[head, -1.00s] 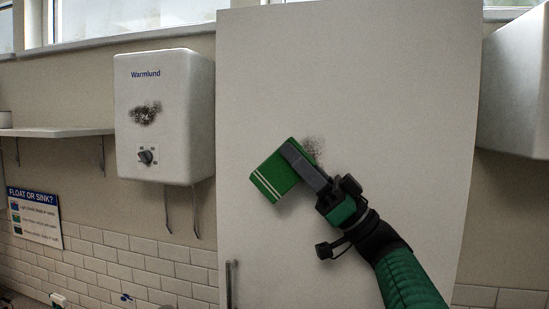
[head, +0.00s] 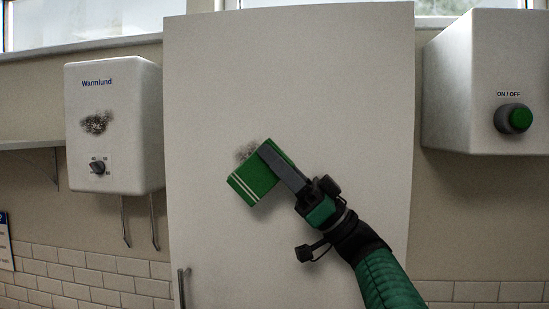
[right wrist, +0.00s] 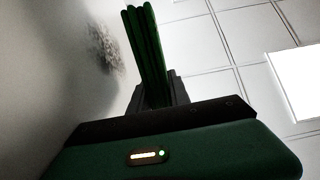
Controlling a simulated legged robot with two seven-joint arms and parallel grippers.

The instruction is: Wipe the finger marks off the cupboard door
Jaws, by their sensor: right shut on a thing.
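The white cupboard door (head: 340,80) stands tall in the middle of the head view, with a bar handle (head: 182,288) at its lower left. A dark smudge of finger marks (head: 245,151) is on the door. My right gripper (head: 268,155) is shut on a folded green cloth (head: 247,185) with white stripes. The cloth is just below and right of the smudge and hides part of it. In the right wrist view the cloth (right wrist: 147,50) stands up between the fingers, and the smudge (right wrist: 104,47) is to its left. I cannot tell whether the cloth touches the door. My left gripper is not in view.
A white Warmlund heater (head: 115,120) hangs left of the door, with its own dark smudge (head: 96,123) and a dial. A shelf (head: 30,144) is at the far left.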

